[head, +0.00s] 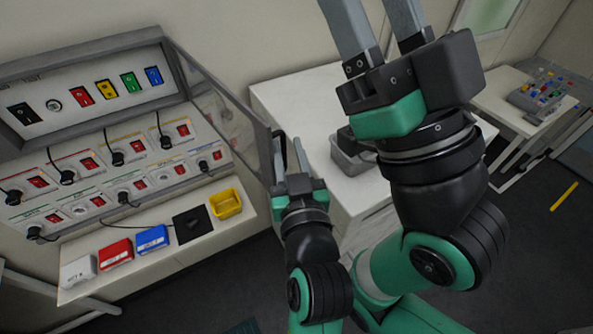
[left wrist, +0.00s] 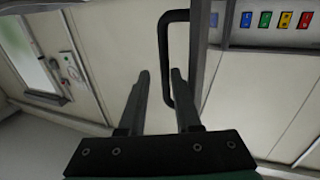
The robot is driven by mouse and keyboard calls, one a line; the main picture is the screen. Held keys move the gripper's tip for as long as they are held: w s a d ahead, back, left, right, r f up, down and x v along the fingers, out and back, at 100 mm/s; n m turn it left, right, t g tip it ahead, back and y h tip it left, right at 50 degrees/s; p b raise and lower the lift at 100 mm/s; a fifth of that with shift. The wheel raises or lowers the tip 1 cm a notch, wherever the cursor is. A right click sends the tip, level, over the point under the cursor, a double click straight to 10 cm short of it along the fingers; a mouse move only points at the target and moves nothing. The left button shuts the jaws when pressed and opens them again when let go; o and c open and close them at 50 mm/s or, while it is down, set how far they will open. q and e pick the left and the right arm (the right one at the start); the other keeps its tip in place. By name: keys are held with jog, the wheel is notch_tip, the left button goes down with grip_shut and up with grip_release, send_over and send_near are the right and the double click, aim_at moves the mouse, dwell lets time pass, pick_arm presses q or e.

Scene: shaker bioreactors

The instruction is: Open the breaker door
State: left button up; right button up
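The breaker door (head: 222,98) is a see-through panel in a grey frame, standing swung out from the right side of the breaker cabinet (head: 95,62). Its black bar handle (left wrist: 164,50) is clear in the left wrist view. My left gripper (head: 288,152) is at the door's outer edge, its fingers apart. In the left wrist view, the handle runs between or just beyond the left fingertips (left wrist: 160,78), and a gap shows to the left finger. Contact cannot be told. My right gripper (head: 377,22) is raised close to the head camera, fingers apart, tips cut off.
The cabinet has coloured switches (head: 105,88) and rows of sockets with plugs. A shelf (head: 165,262) below holds red, blue and white boxes and a yellow bin (head: 226,203). A white table (head: 300,95) with a grey tray (head: 350,158) stands behind my arms.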

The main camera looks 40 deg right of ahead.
pick_arm(q)
jog(key=p+v, duration=0.1)
jog(key=v, duration=0.5)
jog(key=shift+s+d+p, duration=0.2)
jog(key=shift+s+p, duration=0.1)
jog(key=shift+p, duration=0.1)
jog(key=shift+r, duration=0.15)
jog(key=w+a+r+n+t+y+p, duration=0.1)
jog(key=w+a+r+n+t+p, duration=0.15)
jog(key=a+r, duration=0.85)
jog(key=w+a+r+n+t+y+p, duration=0.1)
jog(key=w+a+r+t+y+p, duration=0.2)
jog(key=a+r, duration=0.75)
jog(key=s+a+r+t+p, duration=0.1)
jog(key=s+a+r+p, duration=0.1)
jog(key=r, duration=0.4)
jog(key=s+a+r+t+y+p, duration=0.1)
jog(key=s+a+r+t+p, duration=0.1)
jog(key=s+a+r, duration=0.2)
jog(key=s+a+r+t+p, duration=0.2)
jog(key=s+a+r, duration=0.1)
jog(key=a+r, duration=0.5)
jog(key=shift+s+r+y, duration=0.3)
jog(key=shift+s+r, duration=0.05)
jog(key=shift+r, duration=0.6)
